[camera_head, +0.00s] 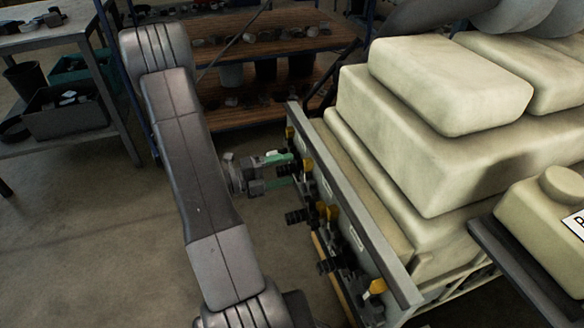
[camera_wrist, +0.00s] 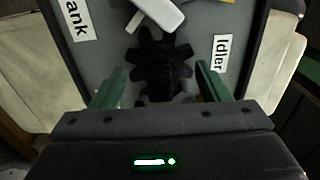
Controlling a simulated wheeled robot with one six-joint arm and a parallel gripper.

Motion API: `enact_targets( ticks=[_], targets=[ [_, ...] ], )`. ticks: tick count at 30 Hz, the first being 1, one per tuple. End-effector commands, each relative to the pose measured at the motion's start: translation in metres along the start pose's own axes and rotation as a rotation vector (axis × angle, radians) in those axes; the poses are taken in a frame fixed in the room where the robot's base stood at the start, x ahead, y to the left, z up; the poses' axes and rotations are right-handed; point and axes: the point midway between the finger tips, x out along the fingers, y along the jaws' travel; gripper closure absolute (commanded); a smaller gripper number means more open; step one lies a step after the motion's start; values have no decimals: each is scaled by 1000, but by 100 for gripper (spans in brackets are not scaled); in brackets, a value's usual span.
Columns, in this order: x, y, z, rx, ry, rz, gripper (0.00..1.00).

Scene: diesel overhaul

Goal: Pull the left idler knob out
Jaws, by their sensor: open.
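A black star-shaped knob (camera_wrist: 165,58) sits on a grey panel (camera_wrist: 112,38) in the wrist view, beside a white label reading "Idler" (camera_wrist: 220,52). My gripper (camera_wrist: 158,82) is open, with one green finger on each side of the knob's dark body. A gap shows between each finger and the knob, so they look apart. The lower part of the knob is hidden by my gripper's body. In the head view my gripper (camera_head: 285,172) is at the far end of the rail panel (camera_head: 352,205); the knob there is hard to make out.
A white lever (camera_wrist: 156,16) lies just above the knob. Other black knobs (camera_head: 297,216) and yellow handles (camera_head: 376,287) line the panel nearer the camera. The cream engine block (camera_head: 400,150) stands to the right. Open floor (camera_head: 80,250) lies to the left.

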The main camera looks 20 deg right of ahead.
Motion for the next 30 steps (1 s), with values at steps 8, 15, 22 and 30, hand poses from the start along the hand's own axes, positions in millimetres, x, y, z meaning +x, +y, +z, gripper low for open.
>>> enact_targets(
  ticks=[8, 15, 22, 30],
  targets=[
    [0, 0, 0, 0, 0, 0, 80],
    [0, 0, 0, 0, 0, 0, 100],
    [-6, 0, 0, 0, 0, 1, 100],
    [-17, 0, 0, -1, 0, 1, 100]
  ],
)
